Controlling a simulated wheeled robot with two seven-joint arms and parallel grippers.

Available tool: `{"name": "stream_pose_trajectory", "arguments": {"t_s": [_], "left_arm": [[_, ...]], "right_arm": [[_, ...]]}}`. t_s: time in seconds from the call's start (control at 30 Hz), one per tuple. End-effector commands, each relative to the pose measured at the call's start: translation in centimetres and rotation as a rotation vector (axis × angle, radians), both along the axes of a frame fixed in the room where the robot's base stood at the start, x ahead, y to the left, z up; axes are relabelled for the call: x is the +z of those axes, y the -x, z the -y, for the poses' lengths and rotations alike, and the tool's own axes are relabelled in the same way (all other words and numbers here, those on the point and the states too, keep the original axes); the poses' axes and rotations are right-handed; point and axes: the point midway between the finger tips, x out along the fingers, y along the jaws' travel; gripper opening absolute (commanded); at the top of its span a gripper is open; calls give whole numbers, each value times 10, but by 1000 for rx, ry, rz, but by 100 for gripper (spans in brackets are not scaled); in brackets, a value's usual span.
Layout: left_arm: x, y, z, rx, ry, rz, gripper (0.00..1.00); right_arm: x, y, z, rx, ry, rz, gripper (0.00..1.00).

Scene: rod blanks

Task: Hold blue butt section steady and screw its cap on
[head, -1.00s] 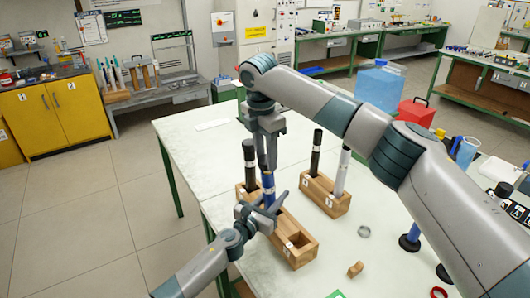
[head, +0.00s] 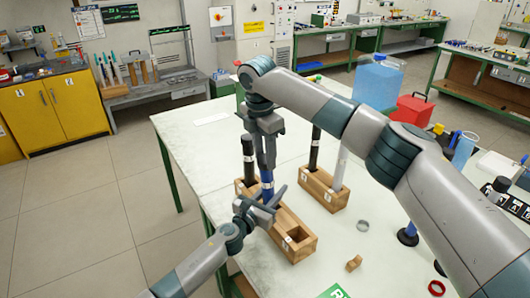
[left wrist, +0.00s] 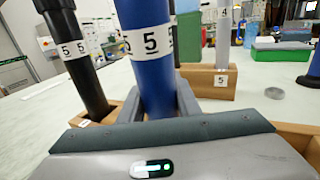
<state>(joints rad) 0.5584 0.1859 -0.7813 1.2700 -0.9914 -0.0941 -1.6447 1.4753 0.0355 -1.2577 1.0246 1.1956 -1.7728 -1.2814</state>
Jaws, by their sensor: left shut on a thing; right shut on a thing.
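The blue butt section (head: 267,187) stands upright in the front wooden block (head: 304,249), with a white band marked 5 that shows in the left wrist view (left wrist: 150,75). My left gripper (head: 268,203) is shut on the blue section low down, just above the block. My right gripper (head: 267,166) comes down from above and is shut at the top of the blue section. The cap is hidden between the right fingers, so I cannot tell how it sits. A black rod (head: 249,165), also marked 5, stands in the same block on the left.
A second wooden block (head: 325,195) behind holds a black rod (head: 314,150) and a white rod (head: 338,172). A grey ring (head: 362,225), a small wooden piece (head: 354,262) and a red ring (head: 436,288) lie on the table (head: 215,160). The table's left part is mostly clear.

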Motion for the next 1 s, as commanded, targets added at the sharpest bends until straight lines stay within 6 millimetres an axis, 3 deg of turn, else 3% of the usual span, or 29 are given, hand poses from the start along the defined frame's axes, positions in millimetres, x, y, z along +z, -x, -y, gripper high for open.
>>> {"name": "stream_pose_trajectory", "arguments": {"t_s": [1.0], "left_arm": [[-1, 0, -2, 3, -2, -1, 0]], "right_arm": [[-6, 0, 0, 1, -1, -1, 12]]}}
